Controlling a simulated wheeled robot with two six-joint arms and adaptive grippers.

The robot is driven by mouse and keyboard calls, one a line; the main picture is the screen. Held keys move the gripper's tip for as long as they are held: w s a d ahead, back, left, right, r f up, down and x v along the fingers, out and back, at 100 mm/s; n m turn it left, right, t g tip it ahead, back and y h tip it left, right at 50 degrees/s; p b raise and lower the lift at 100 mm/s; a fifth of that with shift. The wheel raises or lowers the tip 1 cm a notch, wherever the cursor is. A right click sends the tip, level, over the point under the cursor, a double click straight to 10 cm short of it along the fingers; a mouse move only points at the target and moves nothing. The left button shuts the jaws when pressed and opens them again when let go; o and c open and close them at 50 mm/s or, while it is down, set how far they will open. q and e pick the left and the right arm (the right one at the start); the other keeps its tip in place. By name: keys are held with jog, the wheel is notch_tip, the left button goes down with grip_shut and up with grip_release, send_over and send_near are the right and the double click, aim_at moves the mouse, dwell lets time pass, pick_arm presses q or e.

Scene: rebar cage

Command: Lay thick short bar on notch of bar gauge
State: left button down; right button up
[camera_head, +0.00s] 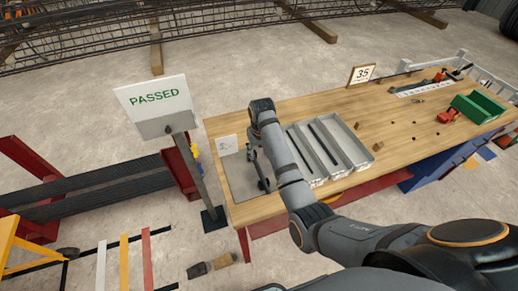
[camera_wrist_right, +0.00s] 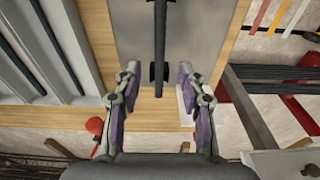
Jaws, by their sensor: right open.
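My right gripper (camera_head: 264,184) is over the left end of the wooden table, pointing down at a grey plate (camera_head: 241,179). In the right wrist view its two fingers (camera_wrist_right: 158,78) are open, one on each side of a dark short bar (camera_wrist_right: 159,40). The bar runs up the picture above the grey plate (camera_wrist_right: 197,40), and gaps show between it and both fingers. Wider dark pieces, apparently the bar gauge (camera_wrist_right: 152,73), show at the bar near its lower end and at the top edge. I cannot tell how the bar sits in a notch. My left gripper is not in view.
A grey tray (camera_head: 357,142) with long compartments stands right of my gripper; a dark bar (camera_head: 323,143) lies in it. A "PASSED" sign (camera_head: 155,100) stands left of the table. A "35" sign (camera_head: 362,74) and a green bin (camera_head: 477,106) are farther right.

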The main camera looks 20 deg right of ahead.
jog(key=shift+s+r, duration=0.15)
jog(key=shift+r, duration=1.5)
